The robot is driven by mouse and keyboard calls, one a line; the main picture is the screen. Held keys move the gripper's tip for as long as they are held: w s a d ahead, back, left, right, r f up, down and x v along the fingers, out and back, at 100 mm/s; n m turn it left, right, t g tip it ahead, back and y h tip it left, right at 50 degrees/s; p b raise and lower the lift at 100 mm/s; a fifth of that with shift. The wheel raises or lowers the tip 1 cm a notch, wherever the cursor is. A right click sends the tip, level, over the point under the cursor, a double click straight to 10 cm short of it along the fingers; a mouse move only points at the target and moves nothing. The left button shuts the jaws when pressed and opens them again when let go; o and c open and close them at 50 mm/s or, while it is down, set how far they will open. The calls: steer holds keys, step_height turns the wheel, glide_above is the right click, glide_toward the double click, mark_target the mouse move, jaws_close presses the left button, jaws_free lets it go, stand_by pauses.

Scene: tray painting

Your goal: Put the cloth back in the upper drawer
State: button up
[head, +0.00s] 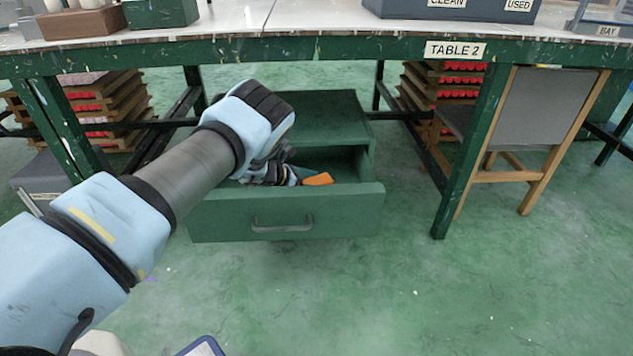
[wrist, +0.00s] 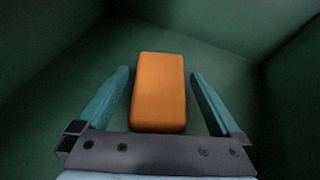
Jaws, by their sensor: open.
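The orange cloth (wrist: 158,92) looks like a folded rectangular block. In the wrist view it lies between the two fingers of my gripper (wrist: 160,90), with a gap on each side. In the head view the cloth (head: 318,179) shows inside the open green drawer (head: 345,210), toward its right half. My gripper (head: 295,183) reaches down into the drawer from the left, open, beside the cloth. My arm hides the drawer's left part and much of the gripper. I cannot tell whether the cloth rests on the drawer floor.
The green drawer cabinet (head: 325,110) stands under the table (head: 330,48), whose top overhangs it. Table legs (head: 465,160) stand on both sides.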

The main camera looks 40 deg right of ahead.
steer(key=shift+w+a+r+p, duration=0.15)
steer(key=shift+a+r+p, duration=0.15)
steer(key=shift+r, duration=0.1)
steer(key=p+v, duration=0.3)
steer(key=v, duration=0.8)
steer(key=shift+a, duration=0.1)
